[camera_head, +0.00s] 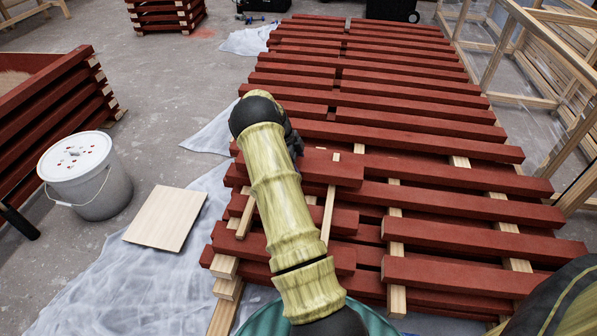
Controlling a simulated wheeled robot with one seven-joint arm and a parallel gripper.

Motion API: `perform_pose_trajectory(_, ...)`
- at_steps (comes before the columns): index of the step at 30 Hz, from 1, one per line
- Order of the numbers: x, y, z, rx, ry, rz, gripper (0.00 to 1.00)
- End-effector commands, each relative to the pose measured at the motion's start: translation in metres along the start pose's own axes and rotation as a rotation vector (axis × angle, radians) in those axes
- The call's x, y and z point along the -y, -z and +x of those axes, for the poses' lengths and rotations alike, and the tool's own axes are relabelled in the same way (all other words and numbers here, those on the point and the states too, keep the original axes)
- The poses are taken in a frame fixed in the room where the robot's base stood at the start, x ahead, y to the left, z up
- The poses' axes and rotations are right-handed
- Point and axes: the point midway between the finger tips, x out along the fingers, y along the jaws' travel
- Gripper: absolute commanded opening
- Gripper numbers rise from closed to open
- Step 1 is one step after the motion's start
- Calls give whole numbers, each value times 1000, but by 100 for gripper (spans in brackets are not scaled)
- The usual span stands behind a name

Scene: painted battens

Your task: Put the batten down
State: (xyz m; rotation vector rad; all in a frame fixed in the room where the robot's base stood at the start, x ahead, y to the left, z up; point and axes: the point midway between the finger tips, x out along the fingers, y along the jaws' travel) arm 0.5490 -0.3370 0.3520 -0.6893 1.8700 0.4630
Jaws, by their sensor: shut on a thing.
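My gripper (295,143) is mostly hidden behind my own arm; only a dark part shows at the arm's far end. It is shut on a short red-painted batten (335,170), whose right part shows beside my arm. The batten lies across the picture over the near part of a stack of red battens (440,205). Its left part is behind my arm. The grip itself is hidden, and I cannot tell whether the batten touches the wood below.
Pale wooden spacers (395,235) run between the stack's layers. Plastic sheeting (130,285) covers floor at the left, with a pale board (166,218) on it. A white lidded bucket (95,185) and a red stack (60,105) stand left. Timber frames (500,60) stand right.

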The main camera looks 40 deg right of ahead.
Motion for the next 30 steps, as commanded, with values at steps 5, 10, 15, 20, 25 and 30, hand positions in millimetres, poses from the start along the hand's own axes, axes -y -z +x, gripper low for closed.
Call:
perform_pose_trajectory(5,1,-7,17,1,3,2,18)
perform_pose_trajectory(10,1,-7,16,1,4,2,18)
perform_pose_trajectory(15,1,-7,18,0,3,1,18)
perform_pose_trajectory(20,1,-8,20,1,2,1,77)
perform_pose_trajectory(25,0,-8,20,1,1,1,85)
perform_pose_trajectory(30,0,-8,19,1,1,1,85)
